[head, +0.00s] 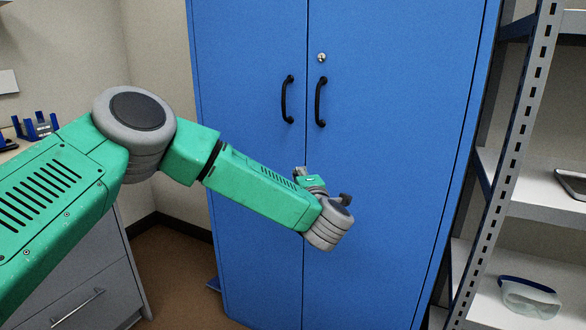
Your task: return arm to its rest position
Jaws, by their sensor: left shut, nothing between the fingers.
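My left arm is green with grey joints and comes in from the left, reaching across to the middle of the view. My left gripper (322,184) is at its end, in front of the blue cabinet (400,150). It is small and partly hidden behind the wrist. It is shut with nothing in it. It is below the two black door handles and apart from them in the picture. My right gripper is not in view.
The blue cabinet's two doors are shut, with black handles (288,100) and a round lock (322,57). A metal shelf rack (510,150) stands at the right, holding safety goggles (530,298). A grey drawer unit (95,285) stands at the left. Brown floor shows between it and the cabinet.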

